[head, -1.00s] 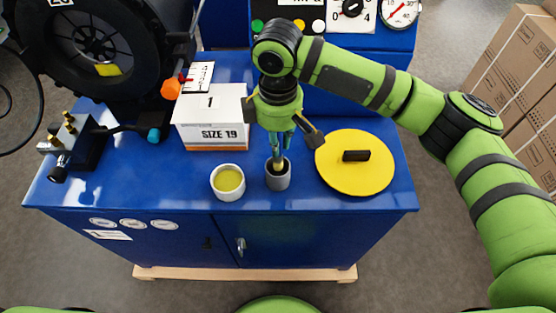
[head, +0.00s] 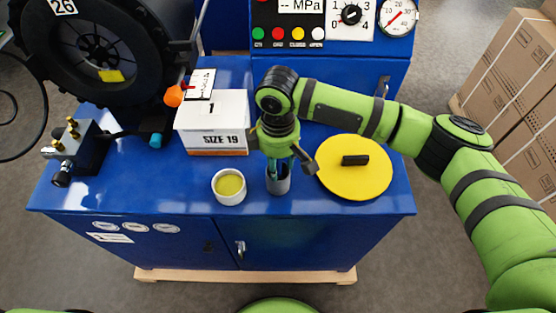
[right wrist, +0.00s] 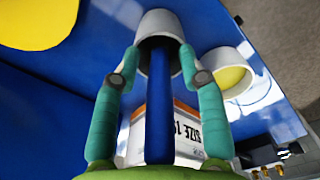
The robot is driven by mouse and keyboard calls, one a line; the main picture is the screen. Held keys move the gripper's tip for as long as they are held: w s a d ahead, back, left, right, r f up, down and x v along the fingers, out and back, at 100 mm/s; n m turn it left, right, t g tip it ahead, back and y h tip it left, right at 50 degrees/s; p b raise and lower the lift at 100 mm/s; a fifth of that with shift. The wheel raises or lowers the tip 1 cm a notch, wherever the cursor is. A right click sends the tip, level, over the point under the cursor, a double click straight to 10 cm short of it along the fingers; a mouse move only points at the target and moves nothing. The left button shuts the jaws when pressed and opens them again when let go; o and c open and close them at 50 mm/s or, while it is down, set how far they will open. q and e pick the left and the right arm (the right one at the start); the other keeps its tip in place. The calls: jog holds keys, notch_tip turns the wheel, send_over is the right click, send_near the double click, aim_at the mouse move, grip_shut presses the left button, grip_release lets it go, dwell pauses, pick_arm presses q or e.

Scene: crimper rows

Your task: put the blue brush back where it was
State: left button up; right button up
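The blue brush (right wrist: 159,105) shows in the right wrist view as a long blue handle between my fingers, its far end inside a grey cup (right wrist: 160,22). In the head view this cup (head: 278,187) stands near the table's front edge, and my gripper mostly hides the brush. My right gripper (head: 279,168) is right above the cup, pointing down. In the right wrist view its teal fingers (right wrist: 159,75) are apart, with a gap on each side of the handle, and their tips are close to the cup's rim. My left gripper is not in view.
A white pot with yellow contents (head: 229,187) stands just left of the cup. A yellow disc with a black handle (head: 340,178) lies to the right. A white box marked SIZE 19 (head: 216,140) stands behind. The blue table's (head: 120,190) front left is clear.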

jog(key=shift+r, duration=0.1)
notch_tip(320, 180, up, 12)
jog(key=shift+r+b, duration=0.1)
jog(key=shift+b, duration=1.1)
